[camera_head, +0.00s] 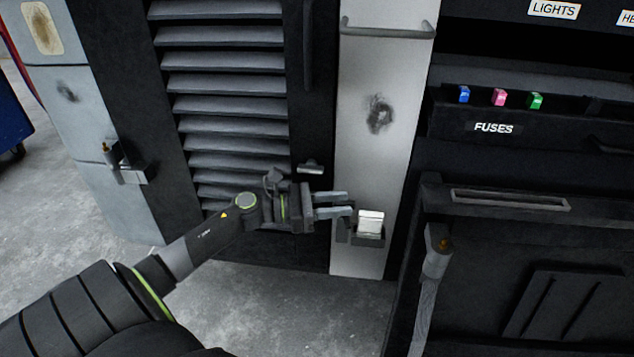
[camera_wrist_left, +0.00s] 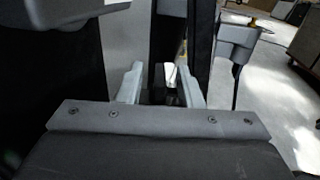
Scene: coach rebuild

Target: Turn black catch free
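My left gripper (camera_head: 349,204) reaches in from the left in front of the louvred panel, its fingers pointing right at the pale upright panel (camera_head: 362,150). The wrist view shows its two fingers (camera_wrist_left: 160,80) apart, with a dark part (camera_wrist_left: 157,84) and a small white block beyond the gap. In the head view a dark catch-like bracket (camera_head: 369,238) with a white block (camera_head: 370,221) sits low on the pale panel, just beyond the fingertips. I cannot tell whether they touch it. Another small catch (camera_head: 310,168) is above the gripper. Which one is the black catch is unclear.
A brass-topped latch (camera_head: 130,172) is on the left door. A grey lever (camera_head: 431,270) stands at the right beside a dark cabinet. A fuse ledge (camera_head: 470,125) is at upper right, and a bar handle (camera_head: 388,31) tops the pale panel. Open floor lies below.

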